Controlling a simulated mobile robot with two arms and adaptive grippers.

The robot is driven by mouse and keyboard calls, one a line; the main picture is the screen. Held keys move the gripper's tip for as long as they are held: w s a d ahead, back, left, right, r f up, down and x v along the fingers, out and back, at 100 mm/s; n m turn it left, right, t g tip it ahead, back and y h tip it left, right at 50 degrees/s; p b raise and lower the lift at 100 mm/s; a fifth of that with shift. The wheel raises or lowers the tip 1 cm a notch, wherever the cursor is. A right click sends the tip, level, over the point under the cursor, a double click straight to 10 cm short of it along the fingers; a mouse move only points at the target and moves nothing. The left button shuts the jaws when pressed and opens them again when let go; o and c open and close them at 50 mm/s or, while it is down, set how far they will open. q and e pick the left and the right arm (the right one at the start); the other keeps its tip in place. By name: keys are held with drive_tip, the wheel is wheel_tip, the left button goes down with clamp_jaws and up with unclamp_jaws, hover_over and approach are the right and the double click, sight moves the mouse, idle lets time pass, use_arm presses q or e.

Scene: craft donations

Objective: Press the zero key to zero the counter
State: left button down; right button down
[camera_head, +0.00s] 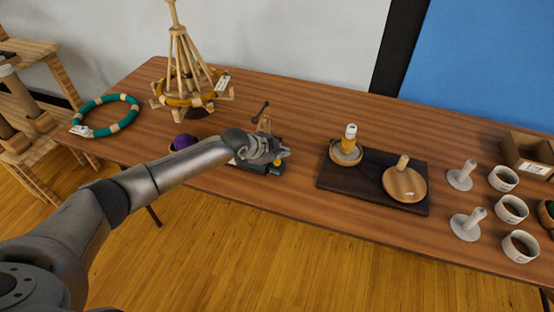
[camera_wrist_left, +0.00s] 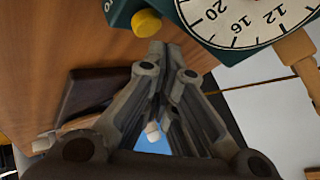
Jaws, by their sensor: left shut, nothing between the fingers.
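The counter is a dark teal box (camera_head: 245,166) near the front edge of the table, partly hidden behind my left gripper. In the left wrist view its teal body (camera_wrist_left: 118,12) carries a white numbered dial (camera_wrist_left: 240,14). The yellow key (camera_wrist_left: 146,22) sticks out of the box beside the dial; it also shows in the head view (camera_head: 277,162). My left gripper (camera_head: 284,153) is shut and empty above the counter. In the left wrist view its fingertips (camera_wrist_left: 163,48) are close to the yellow key; I cannot tell whether they touch. My right gripper is out of view.
A purple ball (camera_head: 183,142) lies beside my arm. White cups (camera_head: 511,209) stand farther right.

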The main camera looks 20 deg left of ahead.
sight(280, 163)
use_arm(q)
wheel_tip(280, 163, up, 5)
drive_tip(key=p, duration=0.4)
idle(0.5)
idle(0.4)
